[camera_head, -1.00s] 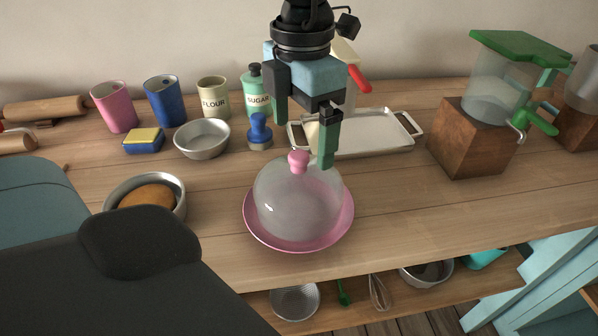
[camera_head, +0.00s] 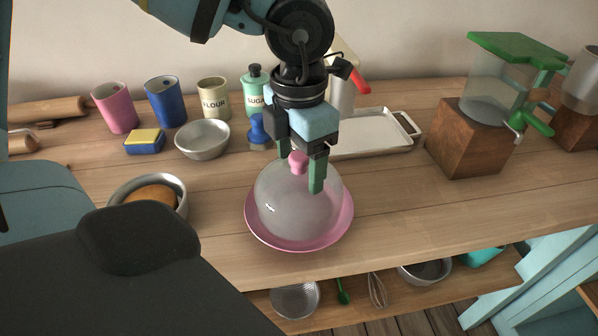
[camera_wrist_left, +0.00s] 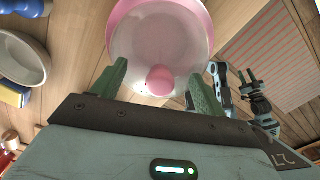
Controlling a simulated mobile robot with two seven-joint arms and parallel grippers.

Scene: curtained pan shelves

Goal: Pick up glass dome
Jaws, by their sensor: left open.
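The glass dome (camera_head: 291,208) is clear with a pink knob (camera_head: 298,162) on top. It sits on a pink plate (camera_head: 337,232) near the front of the wooden counter. My left gripper (camera_head: 300,172) points down at the knob, with one green finger to its right and the other partly hidden behind. In the left wrist view the open fingers (camera_wrist_left: 160,88) stand on either side of the pink knob (camera_wrist_left: 160,80), apart from it. The dome (camera_wrist_left: 158,40) also shows there.
A metal tray (camera_head: 405,128) lies behind the dome. A metal bowl (camera_head: 202,140), a blue and yellow sponge (camera_head: 145,142) and a bread pan (camera_head: 180,205) stand to the left. A wooden block with a green-topped dispenser (camera_head: 470,140) is at right. Bare counter lies right of the plate.

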